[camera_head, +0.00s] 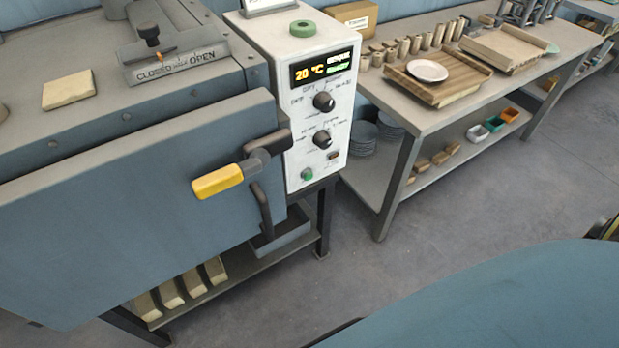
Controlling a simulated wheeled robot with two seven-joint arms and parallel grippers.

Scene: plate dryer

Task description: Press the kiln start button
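The kiln (130,190) is a large blue-grey box at the left with its front door shut. Its white control box (285,90) stands at its right side. I cannot tell from the labels which one is the start button. Neither of my grippers is in view, and nothing touches either button.
A yellow-handled latch (217,181) sticks out from the kiln door. Grey floor (470,210) lies open in front. A large blue curved surface fills the lower right.

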